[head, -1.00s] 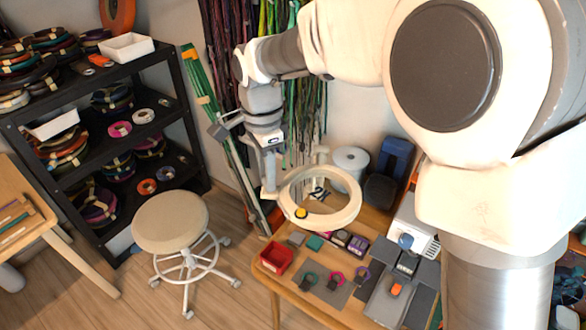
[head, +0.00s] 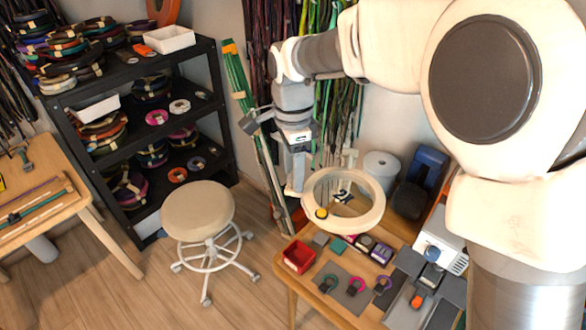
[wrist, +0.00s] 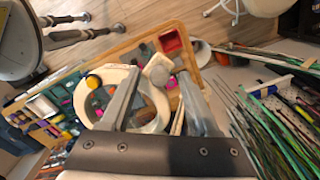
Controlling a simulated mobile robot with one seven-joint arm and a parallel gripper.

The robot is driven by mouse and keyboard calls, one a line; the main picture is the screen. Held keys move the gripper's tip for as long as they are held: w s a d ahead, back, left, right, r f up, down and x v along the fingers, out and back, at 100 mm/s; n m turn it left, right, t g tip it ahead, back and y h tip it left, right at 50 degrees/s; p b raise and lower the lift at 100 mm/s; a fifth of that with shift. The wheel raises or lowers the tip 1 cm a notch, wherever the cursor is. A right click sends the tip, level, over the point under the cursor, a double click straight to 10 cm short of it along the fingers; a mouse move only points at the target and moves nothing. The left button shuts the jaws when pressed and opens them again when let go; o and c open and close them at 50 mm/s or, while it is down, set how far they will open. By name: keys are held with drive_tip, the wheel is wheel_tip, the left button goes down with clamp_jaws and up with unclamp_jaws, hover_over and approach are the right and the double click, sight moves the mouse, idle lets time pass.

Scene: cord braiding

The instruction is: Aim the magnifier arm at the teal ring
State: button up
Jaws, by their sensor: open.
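The magnifier is a thick white ring head (head: 370,219) with a yellow knob (head: 321,213), held above the workbench. My gripper (head: 295,190) is at its left rim, pointing down. In the wrist view the open fingers (wrist: 160,80) straddle part of the white ring (wrist: 158,112). A pale block shows between the fingertips; I cannot tell whether they touch it. The yellow knob (wrist: 93,81) is left of the fingers. A small teal ring (head: 329,281) lies on a grey mat on the bench, left of a pink ring (head: 357,284) and a purple ring (head: 383,283).
A red bin (head: 299,257) stands at the bench's left corner. Small boxes and a teal block (head: 338,245) lie behind the mat. A grey device (head: 412,292) is on the right. A round stool (head: 197,210) and a black shelf (head: 128,139) stand left. Hanging cords are behind my arm.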

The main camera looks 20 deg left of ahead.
drive_tip(key=shift+r, duration=0.1)
wheel_tip(320, 180, up, 17)
idle(0.4)
drive_tip(key=shift+r, duration=0.1)
